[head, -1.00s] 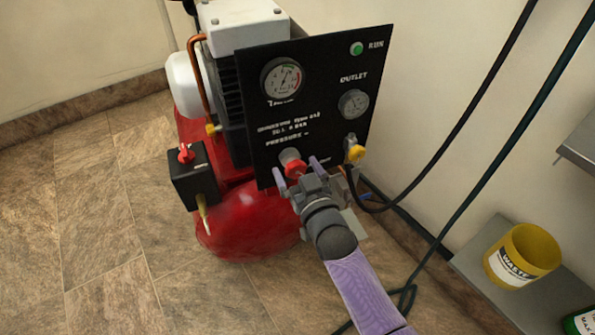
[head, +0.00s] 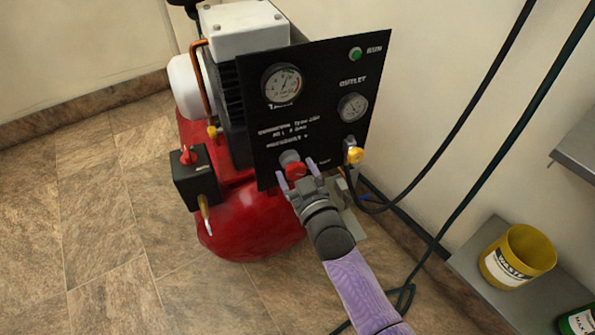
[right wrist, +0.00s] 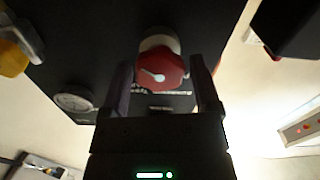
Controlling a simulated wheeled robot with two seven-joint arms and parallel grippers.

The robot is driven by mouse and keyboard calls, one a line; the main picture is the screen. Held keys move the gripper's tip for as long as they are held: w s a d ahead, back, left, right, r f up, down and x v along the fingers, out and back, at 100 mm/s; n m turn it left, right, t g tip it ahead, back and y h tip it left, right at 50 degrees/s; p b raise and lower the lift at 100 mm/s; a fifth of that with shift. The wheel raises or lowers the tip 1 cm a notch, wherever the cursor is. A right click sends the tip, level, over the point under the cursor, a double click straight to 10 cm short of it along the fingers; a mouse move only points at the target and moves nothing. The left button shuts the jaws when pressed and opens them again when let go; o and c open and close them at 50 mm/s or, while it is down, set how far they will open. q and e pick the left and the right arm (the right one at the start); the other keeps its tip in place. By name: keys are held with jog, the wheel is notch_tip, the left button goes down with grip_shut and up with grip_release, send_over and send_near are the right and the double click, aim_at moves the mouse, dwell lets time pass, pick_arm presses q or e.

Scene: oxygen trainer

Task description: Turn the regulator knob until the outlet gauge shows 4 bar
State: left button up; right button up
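The red regulator knob (head: 295,171) sits low on the black panel of the compressor. In the right wrist view the knob (right wrist: 160,74) shows a white pointer mark on its face. My right gripper (head: 297,170) is open, with one finger on each side of the knob; I cannot tell whether the fingers touch it. The fingers also show in the right wrist view (right wrist: 162,88). The outlet gauge (head: 352,107) is at the panel's right side; its needle is too small to read. My left gripper is not in view.
A tank gauge (head: 281,83) and green run lamp (head: 355,54) are on the panel. A yellow valve handle (head: 355,155) is right of the knob. A black hose (head: 455,125) hangs nearby. A yellow waste bin (head: 520,254) stands on a shelf at right.

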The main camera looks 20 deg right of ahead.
jog(key=shift+o, duration=0.9)
jog(key=shift+s+r+p, duration=0.15)
jog(key=shift+s+p, duration=0.15)
jog(key=shift+s, duration=0.1)
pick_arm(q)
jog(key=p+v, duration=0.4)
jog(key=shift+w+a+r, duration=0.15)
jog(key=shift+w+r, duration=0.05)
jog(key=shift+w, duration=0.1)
pick_arm(e)
jog(key=s, duration=0.9)
jog(key=shift+d, duration=0.15)
jog(key=shift+s, duration=0.1)
